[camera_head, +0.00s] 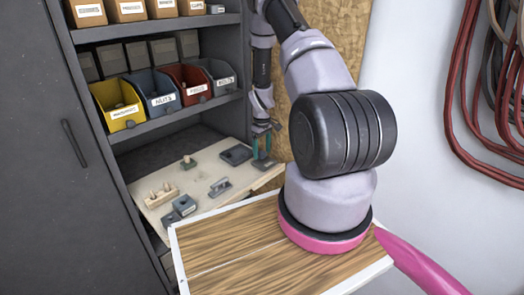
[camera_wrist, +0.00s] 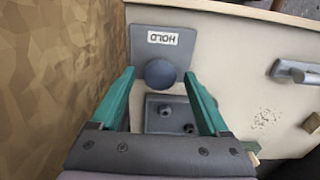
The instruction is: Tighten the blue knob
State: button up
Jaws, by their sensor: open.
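In the wrist view, a round dark blue-grey knob (camera_wrist: 160,74) sits on a grey plate (camera_wrist: 146,47) with a label reading "HOLD" upside down. My gripper (camera_wrist: 159,71) has its teal fingers spread, one tip on each side of the knob in the picture. Gaps show between both tips and the knob; how deep the tips reach cannot be told. In the head view my gripper (camera_head: 262,146) is small, over the right end of the pale board inside the cabinet. The knob cannot be made out there.
In the wrist view, a grey block with two studs (camera_wrist: 170,117) lies between the fingers, below the knob. A metal handle (camera_wrist: 295,70) is at right. A brown panel (camera_wrist: 50,70) stands close at left. The pale board (camera_head: 205,163) holds several fittings, under a shelf of bins (camera_head: 118,104).

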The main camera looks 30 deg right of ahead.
grip_shut()
